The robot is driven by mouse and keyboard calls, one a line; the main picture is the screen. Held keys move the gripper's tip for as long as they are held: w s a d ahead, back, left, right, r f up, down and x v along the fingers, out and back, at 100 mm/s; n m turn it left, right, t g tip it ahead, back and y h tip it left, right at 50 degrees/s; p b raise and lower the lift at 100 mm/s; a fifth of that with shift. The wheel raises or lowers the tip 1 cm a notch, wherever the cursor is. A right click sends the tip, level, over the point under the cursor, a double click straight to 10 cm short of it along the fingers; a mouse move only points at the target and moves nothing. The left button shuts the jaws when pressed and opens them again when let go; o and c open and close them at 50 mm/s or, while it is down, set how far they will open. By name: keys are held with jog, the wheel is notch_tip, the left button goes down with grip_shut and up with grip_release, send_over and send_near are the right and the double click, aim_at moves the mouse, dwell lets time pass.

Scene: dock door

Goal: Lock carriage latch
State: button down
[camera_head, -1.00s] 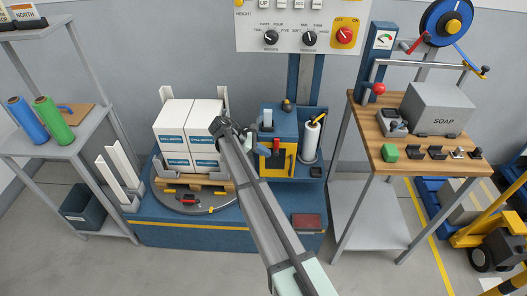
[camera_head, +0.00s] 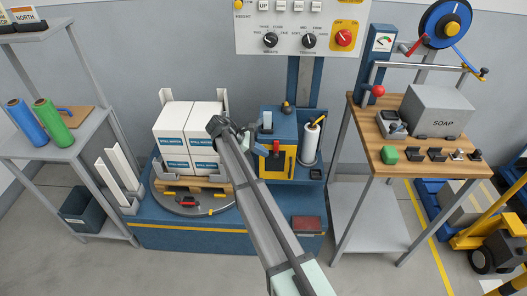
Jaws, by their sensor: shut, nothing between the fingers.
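The film carriage (camera_head: 279,122) is a blue box on the mast at the back of the wrapping machine. Its front has a yellow-framed dark panel with a red latch handle (camera_head: 276,148). A white film roll (camera_head: 312,141) stands upright at its right side. My arm reaches up from the bottom, and my gripper (camera_head: 246,138) is at the carriage's left edge, left of the red handle. The fingers are small and dark here; they hold nothing. I cannot tell whether they touch the carriage.
White boxes (camera_head: 174,118) stand on a pallet on the turntable (camera_head: 215,207), just left of my arm. A control panel (camera_head: 292,22) hangs above. A wooden bench (camera_head: 398,168) with a grey SOAP box (camera_head: 437,108) is at right, and a shelf (camera_head: 40,150) at left.

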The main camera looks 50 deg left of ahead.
jog(key=s+a+r, duration=0.4)
jog(key=s+a, duration=0.3)
jog(key=s, duration=0.2)
jog(key=shift+a+r, duration=0.15)
jog(key=shift+r, duration=0.25)
jog(key=shift+s+m, duration=0.1)
jog(key=shift+m, duration=0.2)
